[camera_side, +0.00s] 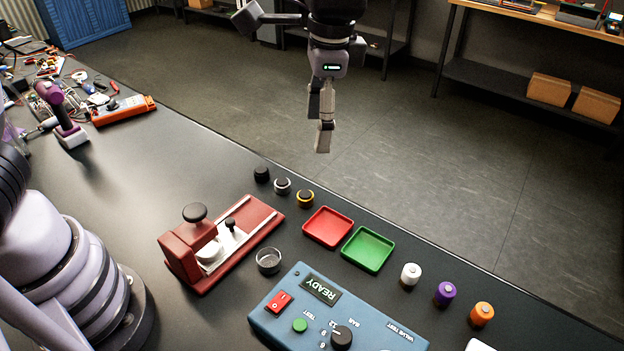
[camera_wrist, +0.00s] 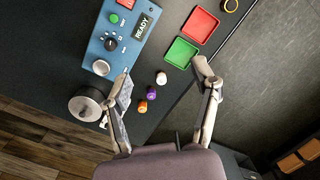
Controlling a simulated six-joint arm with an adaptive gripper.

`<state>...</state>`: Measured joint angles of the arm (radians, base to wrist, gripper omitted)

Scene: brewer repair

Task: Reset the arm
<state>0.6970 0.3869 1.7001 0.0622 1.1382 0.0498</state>
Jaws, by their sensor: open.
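My gripper (camera_side: 322,138) hangs high above the bench's far edge in the side view, pointing down. In the wrist view my gripper (camera_wrist: 168,80) has its two fingers spread wide with nothing between them. It touches nothing. Below it in the wrist view are a white cap (camera_wrist: 161,78), a purple cap (camera_wrist: 151,93) and an orange cap (camera_wrist: 142,107) on the bench. The same white (camera_side: 411,274), purple (camera_side: 445,293) and orange (camera_side: 482,314) caps stand in a row in the side view.
A red brewer fixture (camera_side: 190,258), a clear cup (camera_side: 269,261), a red tray (camera_side: 328,227), a green tray (camera_side: 367,249) and a blue test box (camera_side: 310,300) reading READY stand on the bench. Three dark-topped caps (camera_side: 282,186) line the far edge. Tools clutter the far left.

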